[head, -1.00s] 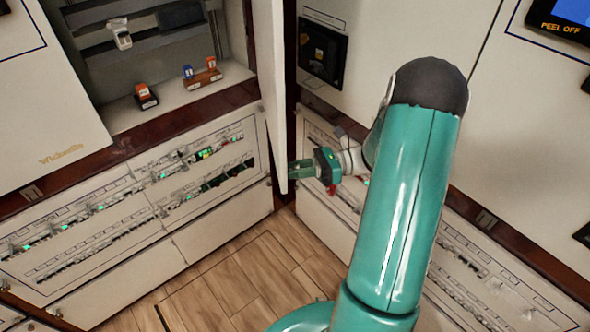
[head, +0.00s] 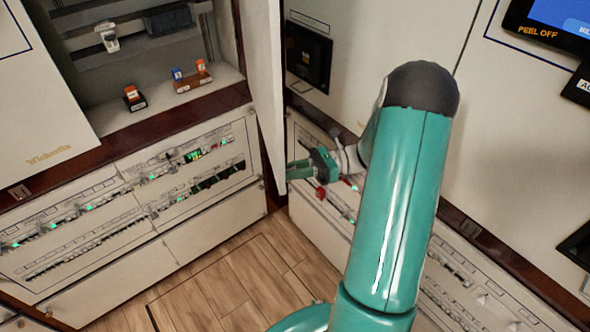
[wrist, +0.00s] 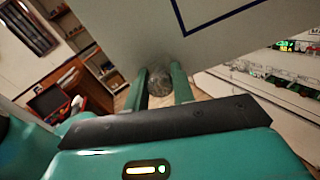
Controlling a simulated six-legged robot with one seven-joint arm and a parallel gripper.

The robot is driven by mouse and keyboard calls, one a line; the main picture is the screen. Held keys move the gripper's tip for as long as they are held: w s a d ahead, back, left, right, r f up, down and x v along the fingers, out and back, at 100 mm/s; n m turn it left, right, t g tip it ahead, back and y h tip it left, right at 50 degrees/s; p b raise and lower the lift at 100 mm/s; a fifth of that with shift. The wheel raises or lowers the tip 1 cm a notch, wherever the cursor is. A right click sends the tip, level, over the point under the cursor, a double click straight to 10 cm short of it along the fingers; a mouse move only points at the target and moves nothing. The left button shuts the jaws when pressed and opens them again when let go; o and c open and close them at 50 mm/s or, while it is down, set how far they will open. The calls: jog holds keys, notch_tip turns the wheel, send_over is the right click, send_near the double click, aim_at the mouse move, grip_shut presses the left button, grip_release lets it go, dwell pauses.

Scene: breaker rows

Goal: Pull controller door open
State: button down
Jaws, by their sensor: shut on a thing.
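The controller door (head: 262,90) is a white panel standing swung open, seen nearly edge-on beside an open cabinet compartment in the head view. Its flat white face (wrist: 130,28) fills the upper middle of the wrist view. My gripper (head: 292,170) is at the door's lower right edge in the head view. In the wrist view its two green fingers (wrist: 160,78) stand on either side of a rounded grey door knob (wrist: 159,82) and are shut on it. The exact finger contact is partly hidden.
The open compartment holds small orange and blue parts (head: 190,76) on its floor. Breaker rows (head: 195,165) run below it. Another white cabinet with a black recessed panel (head: 308,55) stands close to the right of the door. The wooden floor (head: 240,270) is clear.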

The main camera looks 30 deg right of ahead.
jog(key=c, duration=1.2)
grip_release()
jog(key=shift+o, duration=0.2)
jog(key=shift+r, duration=0.25)
notch_tip(320, 180, up, 2)
jog(key=shift+r, duration=0.1)
jog(key=s+a+r, duration=0.2)
jog(key=s+r, duration=0.3)
jog(key=s, duration=0.1)
jog(key=s+a+r, duration=0.2)
jog(key=s+r, duration=0.3)
jog(key=s, duration=0.2)
jog(key=shift+s+a+r, duration=0.15)
jog(key=shift+a, duration=0.2)
